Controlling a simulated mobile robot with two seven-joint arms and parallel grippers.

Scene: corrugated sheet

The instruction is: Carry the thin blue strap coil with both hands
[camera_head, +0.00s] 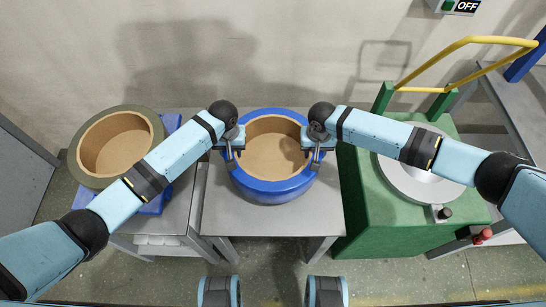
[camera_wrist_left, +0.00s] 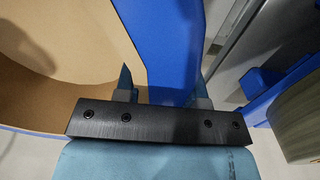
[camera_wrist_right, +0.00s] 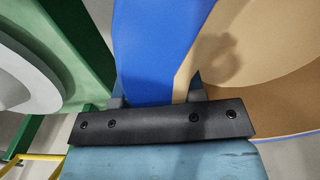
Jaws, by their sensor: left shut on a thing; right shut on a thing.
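The blue strap coil (camera_head: 272,189) is a ring with a tan cardboard inner wall. In the head view it is at the middle, over the grey table (camera_head: 245,220); I cannot tell whether it touches the table. My left gripper (camera_head: 231,150) is shut on the coil's left wall, and my right gripper (camera_head: 315,150) is shut on its right wall. In the left wrist view the blue wall (camera_wrist_left: 172,50) runs between the fingers. In the right wrist view the blue and tan wall (camera_wrist_right: 155,50) is likewise between the fingers.
A thicker olive coil (camera_head: 74,160) lies on a blue support (camera_head: 155,203) at the left. At the right stands a green machine (camera_head: 375,215) with a grey round disc (camera_head: 393,180) and a yellow handle (camera_head: 470,42). A wall is behind the table.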

